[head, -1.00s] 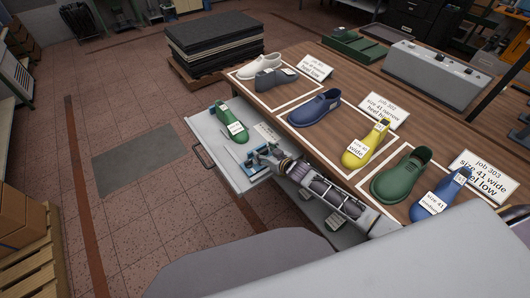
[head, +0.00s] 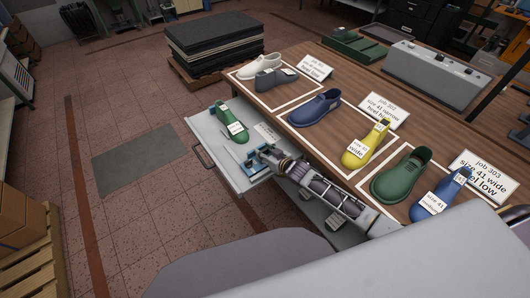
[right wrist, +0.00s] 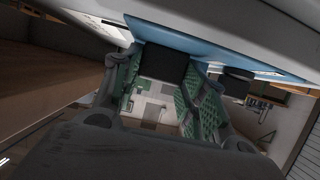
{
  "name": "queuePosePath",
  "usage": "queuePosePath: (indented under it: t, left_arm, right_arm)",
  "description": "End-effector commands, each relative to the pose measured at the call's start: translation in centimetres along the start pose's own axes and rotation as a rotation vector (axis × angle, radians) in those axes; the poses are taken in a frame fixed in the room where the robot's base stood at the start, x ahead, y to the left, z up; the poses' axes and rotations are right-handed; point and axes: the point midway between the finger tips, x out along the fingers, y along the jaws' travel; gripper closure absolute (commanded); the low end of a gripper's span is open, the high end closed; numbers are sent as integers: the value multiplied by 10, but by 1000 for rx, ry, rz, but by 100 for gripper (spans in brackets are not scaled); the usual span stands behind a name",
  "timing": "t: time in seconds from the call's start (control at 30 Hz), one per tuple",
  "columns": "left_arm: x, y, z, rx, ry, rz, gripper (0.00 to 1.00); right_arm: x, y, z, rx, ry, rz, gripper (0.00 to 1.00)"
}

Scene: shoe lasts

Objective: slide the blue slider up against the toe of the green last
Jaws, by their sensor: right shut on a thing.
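The green last (head: 224,116) lies in the pulled-out grey drawer with a white label on it, its toe pointing toward the front right. My right gripper (head: 262,156) is low over the drawer, in front of the toe and apart from it. The blue slider (head: 254,165) shows only in small part at the gripper in the head view. In the right wrist view a blue strip (right wrist: 205,48) crosses beyond the fingers, and a dark block (right wrist: 164,63) sits between them. The gripper is shut on this piece, seemingly part of the slider. My left gripper is out of view.
The drawer (head: 205,143) also holds a small marked plate (head: 266,132) beside the last. The wooden table (head: 330,75) above carries several lasts and job cards, including a blue last (head: 314,107) and a yellow one (head: 362,148). Open floor lies left of the drawer.

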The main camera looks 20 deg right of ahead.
Motion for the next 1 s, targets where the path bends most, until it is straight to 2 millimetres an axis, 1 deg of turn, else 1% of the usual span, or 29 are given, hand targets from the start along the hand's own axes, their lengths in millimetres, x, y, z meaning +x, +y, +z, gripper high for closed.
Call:
queuePosePath:
  t: [0.17,0.5,0.6,0.97,1.0]
  left_arm:
    - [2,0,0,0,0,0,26]
    - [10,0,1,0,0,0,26]
    - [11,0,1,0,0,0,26]
    - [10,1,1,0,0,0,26]
    - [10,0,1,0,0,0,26]
  right_arm:
    - [6,0,-2,0,1,0,100]
    - [34,0,-13,1,1,0,100]
    - [38,0,-14,0,0,1,100]
    - [40,0,-16,0,-1,1,100]
    - [40,0,-16,0,-1,1,54]
